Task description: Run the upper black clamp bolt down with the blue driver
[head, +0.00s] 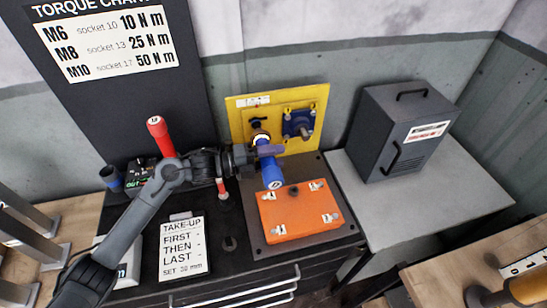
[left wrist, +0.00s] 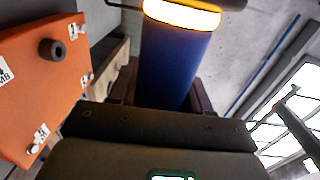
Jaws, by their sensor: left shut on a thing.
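My left gripper (head: 268,150) is shut on the blue driver (head: 271,174), in front of the yellow panel (head: 318,97). In the left wrist view the driver's blue body (left wrist: 175,65) stands between the fingers, with a glowing ring (left wrist: 182,14) at its far end. The driver's front end points at the left part of the panel, near a small black part (head: 257,124). Whether the driver touches a bolt cannot be told. The upper black clamp bolt cannot be made out clearly. A blue block with a shaft (head: 298,125) is on the panel's right. My right gripper is not in view.
An orange plate (head: 298,222) with white-tagged corners lies on the dark bench in front of the panel. A red-handled tool (head: 160,135) stands at left. A take-up card (head: 182,248) lies in front. A dark grey box (head: 400,130) stands on the grey table (head: 440,195) at right.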

